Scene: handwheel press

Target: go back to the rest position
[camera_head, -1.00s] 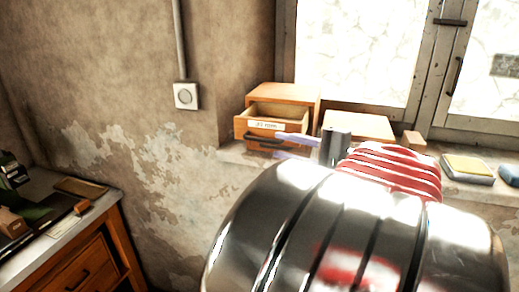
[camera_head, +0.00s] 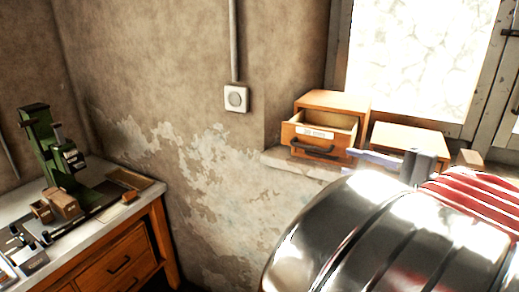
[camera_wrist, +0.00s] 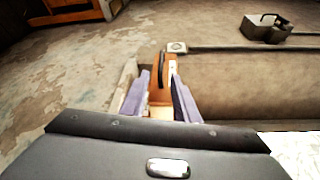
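My gripper (camera_head: 378,160) shows its pale purple fingers beside the small wooden drawer box on the window sill. In the wrist view my gripper (camera_wrist: 158,98) has its two fingers apart, with nothing held between them. The box's drawer (camera_head: 318,133) is pulled out, with a paper label and a dark handle (camera_head: 313,150) on its front. The fingers are to the right of the handle and look clear of it. Orange wood of the box (camera_wrist: 169,68) shows beyond the fingers in the wrist view. My own arm hides part of the sill.
A wooden workbench (camera_head: 120,265) stands at the left with a green handwheel press (camera_head: 50,150), a brown tray (camera_head: 128,180) and small blocks on it. A second wooden box (camera_head: 408,138) sits on the sill (camera_head: 280,160). A wall switch (camera_head: 236,98) is above. The wall between bench and sill is clear.

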